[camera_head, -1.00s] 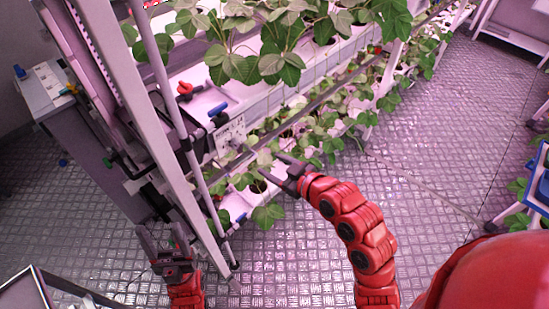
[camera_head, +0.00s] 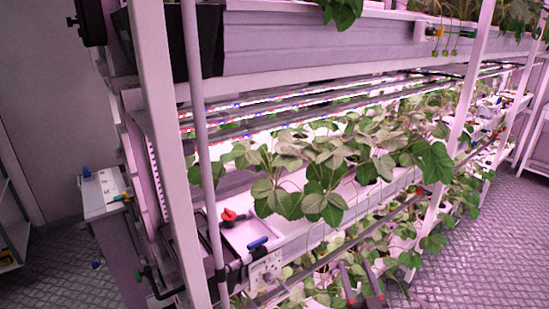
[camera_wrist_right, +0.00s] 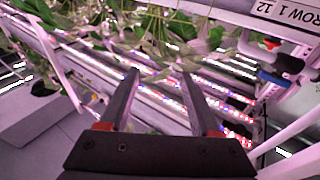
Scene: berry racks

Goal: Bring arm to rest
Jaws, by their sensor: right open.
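My right gripper (camera_head: 355,268) shows at the bottom edge of the head view, its two dark fingers pointing up in front of the lower plant row. In the right wrist view its fingers (camera_wrist_right: 160,74) stand apart with nothing between them. The rest of my right arm is out of the head view. My left gripper is not in view.
A tall white rack (camera_head: 168,150) holds tiers of green leafy plants (camera_head: 320,160). A red valve (camera_head: 231,216) and a blue handle (camera_head: 257,242) sit at its near end. A grey cabinet (camera_head: 108,228) stands left. Textured floor (camera_head: 495,245) is free at right.

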